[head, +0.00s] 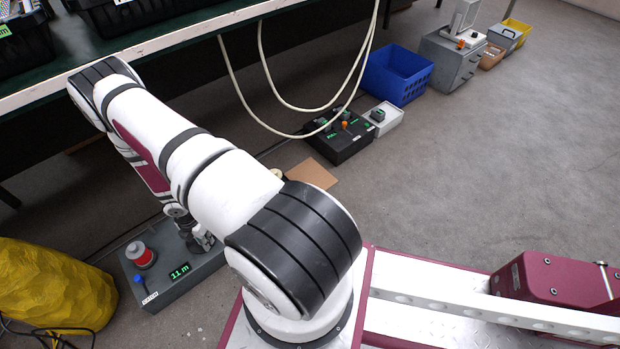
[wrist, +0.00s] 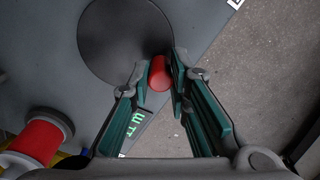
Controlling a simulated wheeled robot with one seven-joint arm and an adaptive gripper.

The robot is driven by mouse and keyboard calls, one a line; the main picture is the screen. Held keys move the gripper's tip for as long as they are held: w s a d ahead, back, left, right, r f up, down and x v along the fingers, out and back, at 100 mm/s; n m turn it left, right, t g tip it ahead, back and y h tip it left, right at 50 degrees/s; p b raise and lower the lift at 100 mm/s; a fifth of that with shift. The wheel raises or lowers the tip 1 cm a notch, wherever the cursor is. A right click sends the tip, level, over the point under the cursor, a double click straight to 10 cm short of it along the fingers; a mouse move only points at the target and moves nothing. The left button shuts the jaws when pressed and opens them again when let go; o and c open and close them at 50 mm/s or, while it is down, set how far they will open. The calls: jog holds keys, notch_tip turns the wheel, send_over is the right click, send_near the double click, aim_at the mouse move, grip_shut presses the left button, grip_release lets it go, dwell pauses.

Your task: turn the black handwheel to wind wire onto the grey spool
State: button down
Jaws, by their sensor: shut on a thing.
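The black handwheel (wrist: 120,38) is a flat disc on the grey box, seen in the wrist view. Its red knob (wrist: 158,73) stands near the disc's edge. My gripper (wrist: 161,80) is shut on the red knob, one green-padded finger on each side. The spool (wrist: 38,140), wound with red wire, is at the lower left of the wrist view and also shows in the head view (head: 140,254). A green display (head: 180,272) on the grey box (head: 180,293) reads 11 m. In the head view my arm hides the handwheel.
A blue-topped lever (head: 139,280) is beside the spool. A yellow bulky object (head: 45,285) stands left of the box. A pale cable (head: 290,104) hangs from the table edge (head: 190,33). A black control box (head: 340,140) and blue crate (head: 396,75) stand behind.

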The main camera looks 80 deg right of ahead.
jog(key=shift+r+p, duration=2.3)
jog(key=shift+r, duration=1.25)
